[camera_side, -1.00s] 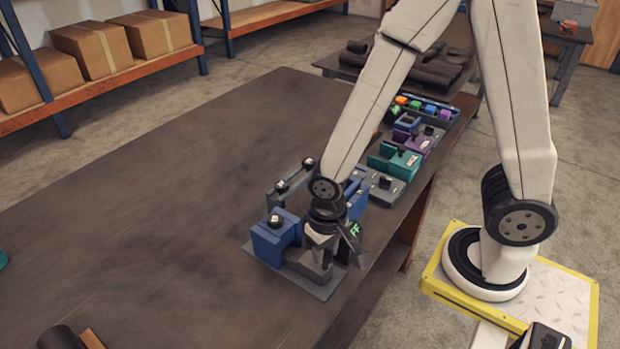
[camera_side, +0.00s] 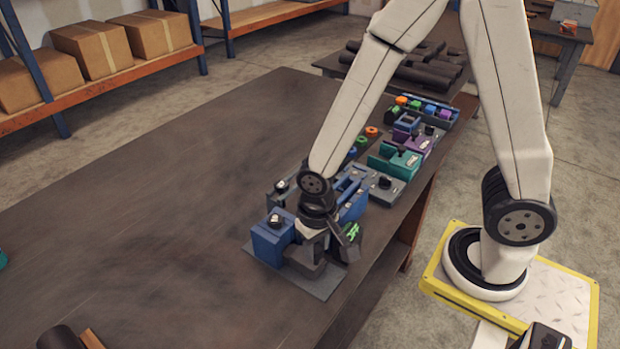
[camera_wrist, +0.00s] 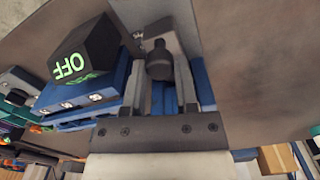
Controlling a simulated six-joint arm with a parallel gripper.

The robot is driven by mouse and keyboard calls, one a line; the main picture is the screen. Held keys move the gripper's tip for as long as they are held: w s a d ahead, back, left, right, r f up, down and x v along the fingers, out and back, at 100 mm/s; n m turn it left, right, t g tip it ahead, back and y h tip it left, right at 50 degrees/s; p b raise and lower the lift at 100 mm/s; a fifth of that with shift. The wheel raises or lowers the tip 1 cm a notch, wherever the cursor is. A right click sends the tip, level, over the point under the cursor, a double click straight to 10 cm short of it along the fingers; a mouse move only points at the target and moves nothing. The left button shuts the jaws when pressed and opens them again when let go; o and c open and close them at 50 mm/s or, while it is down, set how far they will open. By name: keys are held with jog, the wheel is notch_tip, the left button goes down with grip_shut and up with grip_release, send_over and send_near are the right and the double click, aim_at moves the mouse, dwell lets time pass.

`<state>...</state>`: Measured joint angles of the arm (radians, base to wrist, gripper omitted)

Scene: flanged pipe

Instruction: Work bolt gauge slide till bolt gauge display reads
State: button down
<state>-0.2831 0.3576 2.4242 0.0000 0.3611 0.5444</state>
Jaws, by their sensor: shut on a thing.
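The bolt gauge is a blue and grey device on a grey base plate (camera_side: 315,283) near the bench's right edge. Its blue end block (camera_side: 270,240) with a dark knob stands left of my gripper. The dark display (camera_side: 347,240) stands right of my gripper with green characters; in the wrist view the display (camera_wrist: 84,52) reads OFF, turned over. My gripper (camera_side: 310,257) is low over the gauge. In the wrist view my gripper (camera_wrist: 162,85) has its fingers on both sides of a dark knobbed piece (camera_wrist: 159,62), apparently the slide, and is shut on it. Its lower part is hidden.
Blue and grey fixtures (camera_side: 380,185), a teal block (camera_side: 393,163) and a tray of coloured parts (camera_side: 425,108) line the bench's right side behind the gauge. The bench (camera_side: 140,215) to the left is mostly clear.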

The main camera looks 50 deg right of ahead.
jog(key=shift+c, duration=1.9)
grip_release()
jog(key=shift+r, duration=0.15)
jog(key=shift+r, duration=3.75)
jog(key=shift+d, duration=0.1)
jog(key=shift+w+d+f+n+t, duration=0.15)
jog(key=shift+d+n+t, duration=0.35)
jog(key=shift+d, duration=0.8)
jog(key=shift+w+d+n+t, duration=0.1)
jog(key=shift+d+n+t, duration=0.35)
jog(key=shift+d, duration=0.85)
jog(key=shift+w+d+f+n+t, duration=0.15)
jog(key=shift+d+n+t, duration=0.3)
jog(key=shift+d, duration=0.85)
jog(key=shift+r, duration=0.1)
